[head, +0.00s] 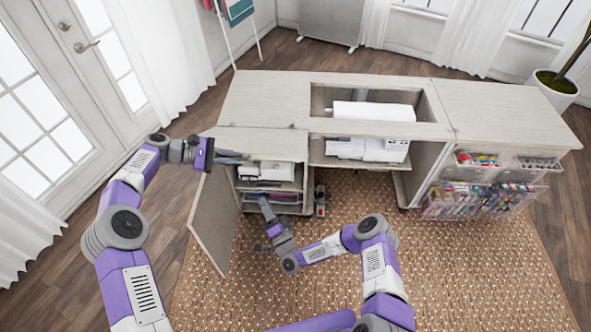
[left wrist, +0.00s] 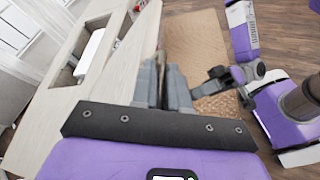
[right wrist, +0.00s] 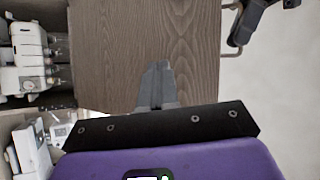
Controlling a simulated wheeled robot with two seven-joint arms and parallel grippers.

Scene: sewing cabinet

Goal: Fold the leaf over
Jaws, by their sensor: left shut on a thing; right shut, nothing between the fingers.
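The leaf (head: 262,142) is a pale wood panel at the front left of the sewing cabinet's top (head: 265,95). My left gripper (head: 232,157) is at its left front edge, shut on it. The left wrist view shows the left fingers (left wrist: 162,85) at the board's edge. My right gripper (head: 264,205) is lower, in front of the left shelves, shut and empty. In the right wrist view its fingers (right wrist: 156,85) appear in front of a darker wood panel (right wrist: 145,45), apparently the leaf's underside. Contact there cannot be told.
An open door panel (head: 212,215) hangs at the left of the shelves (head: 268,187). A white sewing machine (head: 370,148) sits in the central opening. Racks of craft supplies (head: 480,200) hang on the right door. The patterned rug (head: 470,270) in front is clear.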

